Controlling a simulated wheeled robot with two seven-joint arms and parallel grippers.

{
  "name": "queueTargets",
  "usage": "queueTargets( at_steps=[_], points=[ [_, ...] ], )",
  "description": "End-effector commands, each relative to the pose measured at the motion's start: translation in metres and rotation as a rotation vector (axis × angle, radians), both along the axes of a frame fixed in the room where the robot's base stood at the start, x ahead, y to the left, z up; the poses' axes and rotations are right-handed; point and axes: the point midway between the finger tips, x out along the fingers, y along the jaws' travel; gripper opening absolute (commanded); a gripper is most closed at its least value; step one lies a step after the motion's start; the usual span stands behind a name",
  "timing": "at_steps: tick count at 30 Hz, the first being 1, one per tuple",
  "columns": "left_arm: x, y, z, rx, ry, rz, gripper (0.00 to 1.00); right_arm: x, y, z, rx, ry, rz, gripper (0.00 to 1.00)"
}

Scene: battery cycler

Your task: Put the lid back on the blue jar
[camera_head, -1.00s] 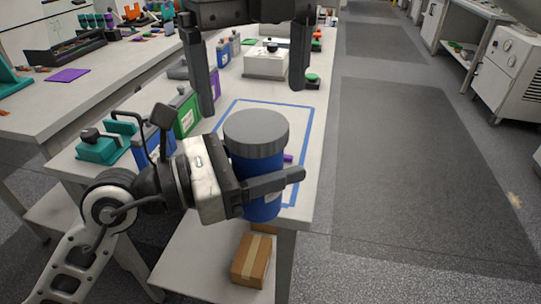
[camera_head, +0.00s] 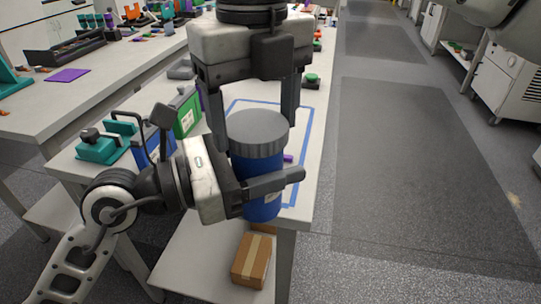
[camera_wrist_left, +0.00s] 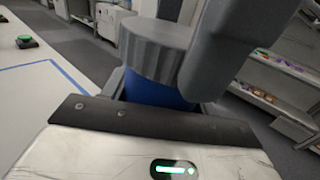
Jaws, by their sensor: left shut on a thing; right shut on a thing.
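The blue jar (camera_head: 262,208) is upright in my left gripper (camera_head: 264,182), which is shut around its body at the table's near edge. The grey ribbed lid (camera_head: 258,126) sits on top of the jar, level, with no clear gap. How tightly it is seated cannot be told. My right gripper (camera_head: 254,128) comes down from above, with its two fingers on either side of the lid, shut on it. In the left wrist view, the lid (camera_wrist_left: 155,48) and part of the jar (camera_wrist_left: 155,93) show, with a grey right finger (camera_wrist_left: 216,55) beside the lid.
A blue tape outline (camera_head: 304,150) marks the white table under and behind the jar. Teal (camera_head: 98,147), blue and green (camera_head: 187,120) items stand at the left. A cardboard box (camera_head: 251,262) lies on the shelf below. The floor to the right is open.

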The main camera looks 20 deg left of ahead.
Motion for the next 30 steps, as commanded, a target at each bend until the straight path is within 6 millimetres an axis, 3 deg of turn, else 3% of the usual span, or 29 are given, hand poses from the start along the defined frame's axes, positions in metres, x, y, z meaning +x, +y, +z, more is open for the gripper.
queueTargets(
  at_steps=[4, 8, 30],
  points=[
    [-0.0001, 0.0001, 0.0007, -0.001, -0.002, 0.000, 0.00, 0.0004, -0.0002, -0.0002, 0.000, 0.001, -0.085, 0.43],
    [-0.0001, 0.0002, 0.0007, -0.001, -0.002, 0.001, 0.00, 0.0001, -0.0001, -0.0009, -0.001, 0.003, -0.344, 0.43],
    [0.0003, 0.0005, 0.0006, 0.000, -0.001, 0.002, 0.00, 0.0003, -0.0004, -0.0012, -0.004, -0.005, -2.282, 0.43]
  ],
)
